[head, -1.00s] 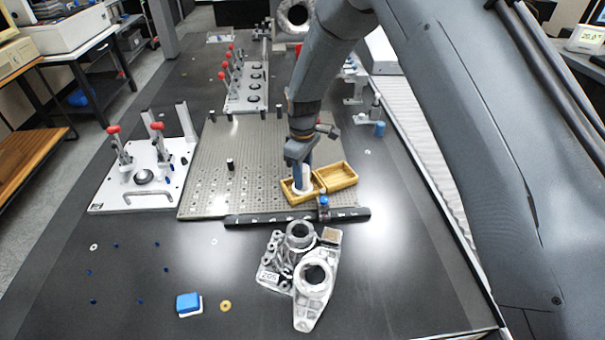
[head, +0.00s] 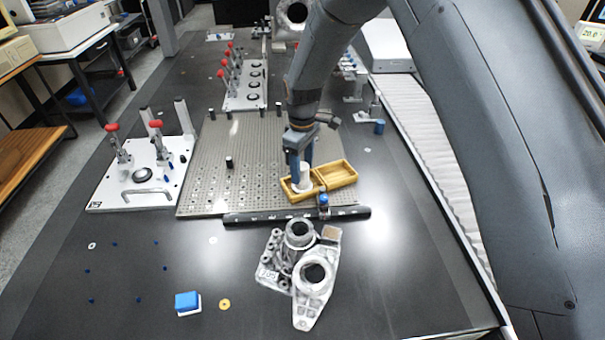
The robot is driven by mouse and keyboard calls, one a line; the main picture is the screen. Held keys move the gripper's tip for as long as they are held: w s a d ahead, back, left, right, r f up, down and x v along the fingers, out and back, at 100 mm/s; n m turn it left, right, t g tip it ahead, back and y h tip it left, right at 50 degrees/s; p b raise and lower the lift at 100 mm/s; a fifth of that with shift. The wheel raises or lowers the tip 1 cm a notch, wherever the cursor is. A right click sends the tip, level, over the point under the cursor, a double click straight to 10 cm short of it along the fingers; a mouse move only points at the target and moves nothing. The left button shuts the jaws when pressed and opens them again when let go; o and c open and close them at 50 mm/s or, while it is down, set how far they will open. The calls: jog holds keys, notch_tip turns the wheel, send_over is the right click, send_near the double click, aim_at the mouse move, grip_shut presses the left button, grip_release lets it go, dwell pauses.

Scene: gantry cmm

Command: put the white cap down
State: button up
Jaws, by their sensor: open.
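The white cap (head: 303,182) stands in the left half of an open wooden box (head: 338,176) on the perforated plate. My gripper (head: 301,178) is open and points down into that half of the box. Its blue fingers are on either side of the cap, partly in front of it. Whether a finger touches the cap is too small to tell. The box's right half looks empty.
A black rail (head: 270,217) with a blue-topped knob lies in front of the box. A grey cast part (head: 318,280) sits nearer. Red-handled clamps stand on a white plate (head: 110,198) at left. The dark table at front left holds only small parts.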

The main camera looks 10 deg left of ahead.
notch_tip(320, 180, up, 10)
jog(key=shift+f+b, duration=0.1)
jog(key=shift+b, duration=1.05)
jog(key=s+d+r+m, duration=0.1)
jog(key=s+d+m, duration=0.25)
jog(key=d, duration=0.75)
jog(key=s+d+r+m, duration=0.1)
jog(key=s+d+m, duration=0.25)
jog(key=d, duration=0.65)
jog(key=s+d+m, duration=0.7)
jog(key=s+d, duration=0.6)
jog(key=s, duration=0.1)
jog(key=shift+s+d+f+m+t, duration=0.2)
jog(key=shift+s+f+m+t, duration=0.1)
jog(key=shift+s+f+m, duration=0.1)
